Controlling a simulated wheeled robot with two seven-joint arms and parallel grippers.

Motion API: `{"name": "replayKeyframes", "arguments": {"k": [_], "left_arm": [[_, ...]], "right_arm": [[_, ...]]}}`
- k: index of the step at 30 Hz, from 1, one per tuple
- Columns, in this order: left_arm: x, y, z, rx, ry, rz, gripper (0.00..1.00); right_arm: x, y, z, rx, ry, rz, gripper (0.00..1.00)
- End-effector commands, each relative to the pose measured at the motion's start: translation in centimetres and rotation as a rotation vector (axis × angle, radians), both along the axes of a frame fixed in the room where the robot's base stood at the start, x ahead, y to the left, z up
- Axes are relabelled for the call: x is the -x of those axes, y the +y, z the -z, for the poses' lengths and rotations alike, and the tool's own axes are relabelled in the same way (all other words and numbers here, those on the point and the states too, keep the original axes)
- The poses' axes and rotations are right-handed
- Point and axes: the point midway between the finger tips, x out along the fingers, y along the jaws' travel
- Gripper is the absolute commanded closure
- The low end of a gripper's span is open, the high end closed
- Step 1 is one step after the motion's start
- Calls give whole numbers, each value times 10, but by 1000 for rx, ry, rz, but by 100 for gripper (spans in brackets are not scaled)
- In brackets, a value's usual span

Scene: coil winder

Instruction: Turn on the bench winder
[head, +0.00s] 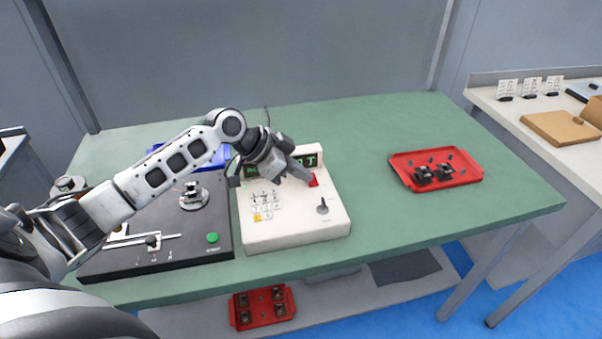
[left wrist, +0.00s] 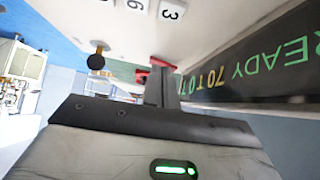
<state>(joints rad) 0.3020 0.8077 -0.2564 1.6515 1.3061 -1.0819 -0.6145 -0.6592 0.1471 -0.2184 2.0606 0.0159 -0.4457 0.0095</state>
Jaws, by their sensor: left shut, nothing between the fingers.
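The bench winder's cream control box (head: 290,228) stands on the green table. It has a keypad (head: 265,202), a black knob (head: 322,206), a red switch (head: 314,180) and a display (head: 309,160). In the left wrist view the display (left wrist: 250,70) is lit, with green letters reading READY and amber characters beside them. My left gripper (head: 304,177) is shut and empty, its fingertips at the red switch. In the left wrist view the fingers (left wrist: 163,88) partly cover the red switch (left wrist: 139,80); I cannot tell whether they touch it. My right gripper is not in view.
Left of the box lies a black plate (head: 185,255) with a spindle and a green button (head: 213,238). A blue tray (head: 215,158) is partly hidden behind my arm. A red tray (head: 468,178) with dark parts stands right. Table between box and red tray is clear.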

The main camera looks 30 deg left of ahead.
Motion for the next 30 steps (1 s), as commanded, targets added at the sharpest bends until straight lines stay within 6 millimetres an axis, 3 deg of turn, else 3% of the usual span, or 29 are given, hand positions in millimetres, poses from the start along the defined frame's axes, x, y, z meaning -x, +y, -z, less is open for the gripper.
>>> {"name": "replayKeyframes", "arguments": {"k": [7, 14, 16, 24, 30], "left_arm": [[1, -1, -11, -1, 1, 1, 100], [2, -8, -53, -2, 0, 7, 100], [14, 4, -52, -7, -1, 4, 100], [46, 27, -92, -7, 2, 7, 100], [57, 36, -107, -3, 2, 5, 100]], "right_arm": [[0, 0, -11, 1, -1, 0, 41], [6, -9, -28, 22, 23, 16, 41], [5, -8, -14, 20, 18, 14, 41], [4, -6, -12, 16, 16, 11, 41], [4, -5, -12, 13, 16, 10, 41]]}}
